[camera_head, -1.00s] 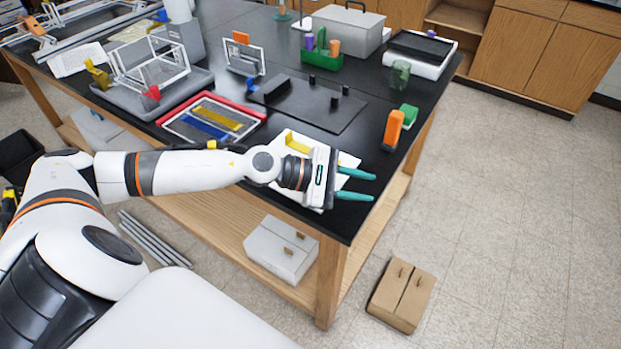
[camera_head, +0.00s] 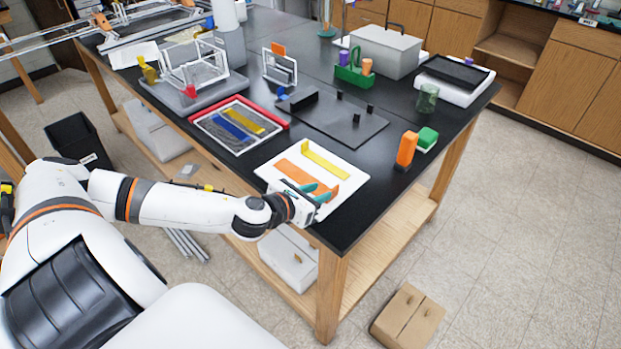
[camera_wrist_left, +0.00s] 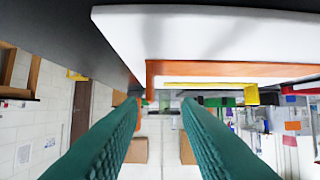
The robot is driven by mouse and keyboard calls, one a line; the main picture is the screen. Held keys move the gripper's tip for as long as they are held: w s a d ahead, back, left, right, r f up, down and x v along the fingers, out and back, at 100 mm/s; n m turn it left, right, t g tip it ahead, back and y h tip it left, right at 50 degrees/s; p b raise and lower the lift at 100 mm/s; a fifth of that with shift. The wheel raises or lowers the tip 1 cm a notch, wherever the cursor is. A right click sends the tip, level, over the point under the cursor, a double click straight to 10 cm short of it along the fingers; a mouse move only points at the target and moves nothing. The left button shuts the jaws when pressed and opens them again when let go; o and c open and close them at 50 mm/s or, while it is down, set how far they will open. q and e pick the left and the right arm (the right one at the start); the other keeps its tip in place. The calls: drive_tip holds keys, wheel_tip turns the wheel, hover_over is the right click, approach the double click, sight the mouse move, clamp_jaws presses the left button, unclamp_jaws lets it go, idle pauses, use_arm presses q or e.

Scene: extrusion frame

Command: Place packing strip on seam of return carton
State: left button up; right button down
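An orange strip (camera_head: 305,176) with a raised end lies on a white board (camera_head: 345,188) at the near corner of the black table; I take it to be the packing strip. A yellow strip (camera_head: 325,160) lies behind it. My left gripper (camera_head: 318,191) is at the strip's near right end, its teal fingers over the board and partly hiding that end. In the left wrist view the fingers (camera_wrist_left: 163,100) are apart, with the orange strip (camera_wrist_left: 220,69) just beyond the tips. The brown carton (camera_head: 408,316), with a seam along its top, stands on the floor. My right gripper is out of view.
An orange block (camera_head: 406,150) and a green block (camera_head: 427,139) stand right of the board. A dark plate (camera_head: 335,118) and a red-edged tray (camera_head: 238,124) lie behind. A white box (camera_head: 288,262) sits on the lower shelf. Floor around the carton is clear.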

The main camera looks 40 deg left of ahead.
sight(338, 188)
use_arm(q)
drive_tip(key=shift+x, duration=1.05)
drive_tip(key=p+x, duration=0.1)
drive_tip(key=x, duration=0.1)
drive_tip(key=d+x, duration=0.1)
drive_tip(key=x, duration=0.1)
drive_tip(key=shift+r+p, duration=0.15)
drive_tip(key=shift+p, duration=0.2)
drive_tip(key=shift+w+f, duration=0.35)
drive_tip(key=shift+w, duration=0.15)
clamp_jaws()
